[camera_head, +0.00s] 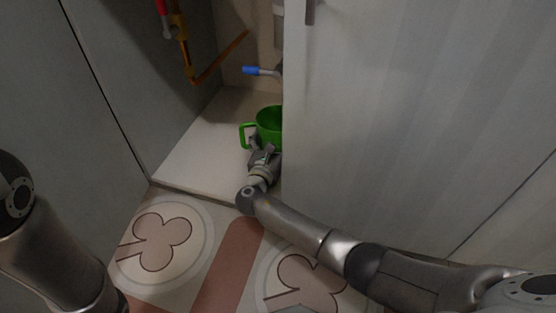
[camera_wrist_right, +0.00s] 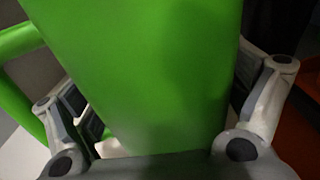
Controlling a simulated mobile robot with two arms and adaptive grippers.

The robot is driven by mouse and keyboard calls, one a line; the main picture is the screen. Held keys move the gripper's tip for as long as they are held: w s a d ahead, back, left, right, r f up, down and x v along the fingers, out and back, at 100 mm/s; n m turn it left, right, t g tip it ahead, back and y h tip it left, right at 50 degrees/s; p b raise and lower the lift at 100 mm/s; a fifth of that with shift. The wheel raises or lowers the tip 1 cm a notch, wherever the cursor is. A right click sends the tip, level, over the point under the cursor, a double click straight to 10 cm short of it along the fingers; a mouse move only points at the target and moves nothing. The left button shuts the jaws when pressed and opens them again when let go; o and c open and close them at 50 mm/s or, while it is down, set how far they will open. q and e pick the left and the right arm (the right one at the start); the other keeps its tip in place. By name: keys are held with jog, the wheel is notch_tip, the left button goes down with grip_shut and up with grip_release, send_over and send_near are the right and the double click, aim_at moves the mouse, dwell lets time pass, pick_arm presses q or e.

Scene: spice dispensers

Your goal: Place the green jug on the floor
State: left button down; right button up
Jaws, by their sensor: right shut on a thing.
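The green jug (camera_head: 268,122) stands inside the open cabinet, partly hidden behind the cabinet door's edge. Its handle points left. My right gripper (camera_head: 264,152) reaches into the cabinet and is shut on the jug from the front. In the right wrist view the jug's green body (camera_wrist_right: 150,70) fills the space between the two fingers (camera_wrist_right: 165,110), with the handle at the left. Whether the jug touches the cabinet bottom cannot be told. The patterned floor (camera_head: 228,262) lies in front of the cabinet. My left arm shows at the left edge, but its gripper is out of view.
The pale cabinet bottom (camera_head: 190,160) is free left of the jug. Copper pipes (camera_head: 186,50) and a blue-handled valve (camera_head: 252,71) are above and behind it. The grey door (camera_head: 400,120) stands close on the right. Floor in front of the cabinet is clear at left.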

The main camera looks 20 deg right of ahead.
jog(key=shift+f+b, duration=2.15)
jog(key=shift+f, duration=0.75)
jog(key=shift+r, duration=0.1)
jog(key=o, duration=0.7)
jog(key=shift+o, duration=0.2)
jog(key=shift+d, duration=0.1)
